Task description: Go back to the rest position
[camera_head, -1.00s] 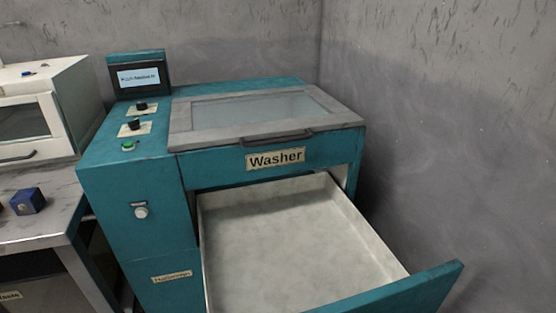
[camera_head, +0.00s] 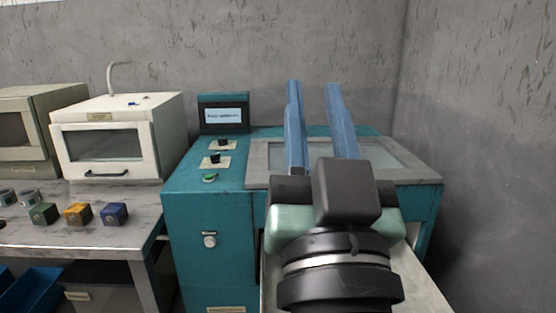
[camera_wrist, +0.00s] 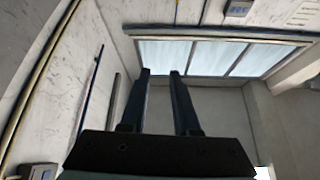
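My gripper (camera_head: 315,95) stands in front of the teal washer (camera_head: 215,262) in the head view, with its two blue fingers pointing up. The fingers are apart with nothing between them. In the wrist view my gripper (camera_wrist: 160,75) also shows open and empty, facing the ceiling and a window (camera_wrist: 190,58). My gripper and wrist hide the middle of the washer's lid (camera_head: 400,172) and much of its front.
The pulled-out drawer (camera_head: 425,285) shows partly behind my wrist. To the left, a bench (camera_head: 60,235) carries a white oven-like box (camera_head: 120,110) and small green (camera_head: 44,213), orange (camera_head: 78,213) and blue (camera_head: 114,213) blocks. A grey wall (camera_head: 480,150) closes the right side.

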